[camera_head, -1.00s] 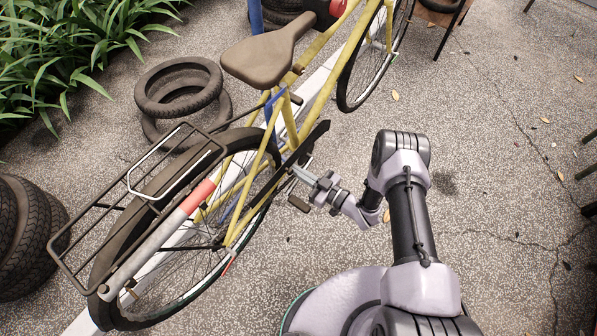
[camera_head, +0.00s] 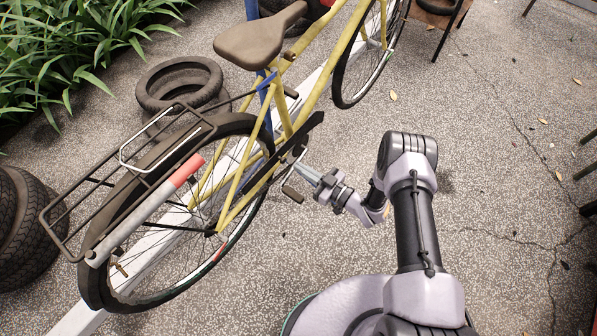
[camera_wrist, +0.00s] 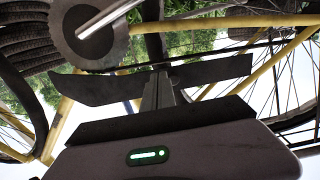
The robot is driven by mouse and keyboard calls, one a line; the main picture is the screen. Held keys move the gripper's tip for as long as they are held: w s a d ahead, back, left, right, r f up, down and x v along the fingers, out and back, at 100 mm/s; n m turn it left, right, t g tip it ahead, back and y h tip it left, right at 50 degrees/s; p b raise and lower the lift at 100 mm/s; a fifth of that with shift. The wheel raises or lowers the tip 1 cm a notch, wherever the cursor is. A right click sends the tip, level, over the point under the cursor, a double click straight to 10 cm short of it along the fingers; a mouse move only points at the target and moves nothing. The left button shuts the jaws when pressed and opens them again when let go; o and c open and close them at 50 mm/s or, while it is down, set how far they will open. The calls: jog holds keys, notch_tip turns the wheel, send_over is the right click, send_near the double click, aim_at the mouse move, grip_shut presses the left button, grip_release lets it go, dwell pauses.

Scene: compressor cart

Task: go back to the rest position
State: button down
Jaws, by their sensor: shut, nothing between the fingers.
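My gripper (camera_head: 309,175) is shut and empty. It points toward the pedal and crank area of a yellow bicycle (camera_head: 229,183), just right of the black chain guard (camera_head: 300,140). A small gap seems to lie between the fingertips and the bike, but I cannot tell its size. In the wrist view my grey fingers (camera_wrist: 158,92) are together, with nothing held between them. Yellow frame tubes and spoked wheels show behind them.
Tyres lie stacked (camera_head: 180,80) behind the bicycle and at the left edge (camera_head: 25,230). The black pedal (camera_head: 293,193) juts out close to my gripper. Open paved ground (camera_head: 500,170) lies to the right. Metal legs stand at the far right.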

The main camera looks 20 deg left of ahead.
jog(key=p+v, duration=0.2)
jog(key=v, duration=0.7)
jog(key=w+d+r+m+t+h, duration=0.2)
jog(key=w+d+r+h, duration=0.2)
jog(key=w+r, duration=0.45)
jog(key=w+d+r+m+t+h, duration=0.2)
jog(key=w+d+r+h, duration=0.3)
jog(key=w, duration=0.6)
jog(key=w+d+r+m+h, duration=0.15)
jog(key=d+r, duration=0.25)
jog(key=r, duration=0.4)
jog(key=d+r+m+h, duration=0.3)
jog(key=d+r, duration=0.1)
jog(key=r, duration=0.5)
jog(key=s+d+r+m+g+h, duration=0.1)
jog(key=s+d+r+m+h, duration=0.3)
jog(key=s+r, duration=0.75)
jog(key=s+a+r+m+g+y, duration=0.1)
jog(key=s+a, duration=0.3)
jog(key=s, duration=0.9)
jog(key=s+a+r+m+g+y, duration=0.1)
jog(key=s+a+m+g+y, duration=0.1)
jog(key=s, duration=1.2)
jog(key=shift+a+r+m+g, duration=0.3)
jog(key=shift+a+m+g, duration=0.2)
jog(key=shift+a+m, duration=0.6)
